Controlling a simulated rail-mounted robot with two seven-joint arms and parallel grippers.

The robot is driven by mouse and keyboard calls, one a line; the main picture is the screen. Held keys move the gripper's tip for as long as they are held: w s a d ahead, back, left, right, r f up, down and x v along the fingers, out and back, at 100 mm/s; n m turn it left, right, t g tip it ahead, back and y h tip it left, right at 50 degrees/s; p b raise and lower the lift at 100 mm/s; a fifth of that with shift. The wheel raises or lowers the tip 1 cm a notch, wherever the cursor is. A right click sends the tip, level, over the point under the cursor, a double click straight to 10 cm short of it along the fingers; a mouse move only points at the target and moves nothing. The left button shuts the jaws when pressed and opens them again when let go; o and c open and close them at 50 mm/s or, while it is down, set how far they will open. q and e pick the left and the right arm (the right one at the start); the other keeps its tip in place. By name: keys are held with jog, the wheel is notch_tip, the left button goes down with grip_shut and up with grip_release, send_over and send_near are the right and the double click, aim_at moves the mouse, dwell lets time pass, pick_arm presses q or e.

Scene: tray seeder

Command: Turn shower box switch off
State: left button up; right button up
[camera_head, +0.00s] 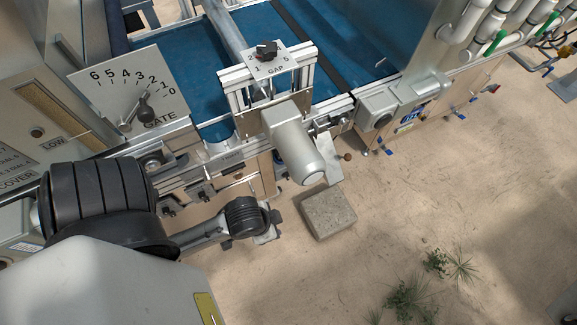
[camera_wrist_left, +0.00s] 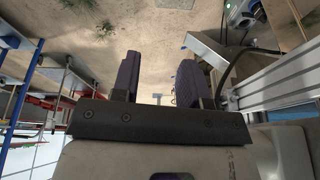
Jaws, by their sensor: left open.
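My left arm comes in from the left in the head view, and its gripper (camera_head: 268,230) is in front of the seeder's near side, over the sandy ground. In the left wrist view, the two dark fingers of my left gripper (camera_wrist_left: 158,78) stand apart with nothing between them. No switch marked as the shower box switch can be made out. A grey box (camera_head: 376,108) sits on the machine's side to the right of the gripper, with a blue label (camera_head: 407,128) beside it. My right gripper is not in view.
A grey motor (camera_head: 293,145) juts out from the seeder close above my left gripper. A stone block (camera_head: 328,214) lies on the ground to its right. The GATE dial plate (camera_head: 130,95) and GAP dial (camera_head: 268,60) are on the machine. Open sand lies at the lower right.

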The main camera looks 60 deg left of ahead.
pick_arm(q)
jog(key=w+a+f+m+g+y+b, duration=0.1)
jog(key=w+a+f+b, duration=0.1)
jog(key=f+b, duration=0.6)
jog(key=w+a+f+m+y+b, duration=0.1)
jog(key=w+f+y+b, duration=0.15)
jog(key=f, duration=1.05)
jog(key=w+a+f+m+g+b, duration=0.1)
jog(key=w+a+f+b, duration=0.1)
jog(key=f+b, duration=0.6)
jog(key=w+a+f+m+g+y+p, duration=0.1)
jog(key=w+a+f+m+y, duration=0.4)
jog(key=w+f+m, duration=0.15)
jog(key=w+a+f+m+y+p, duration=0.1)
jog(key=w+a+f+m+y, duration=0.4)
jog(key=w+f+m, duration=0.15)
jog(key=b+x, duration=0.6)
jog(key=x, duration=0.7)
jog(key=shift+w+a+m+b, duration=0.25)
jog(key=shift+w+m+b, duration=0.1)
jog(key=shift+w, duration=0.1)
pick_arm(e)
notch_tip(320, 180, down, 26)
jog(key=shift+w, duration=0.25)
pick_arm(q)
jog(key=shift+r, duration=0.1)
jog(key=shift+c, duration=0.3)
grip_shut()
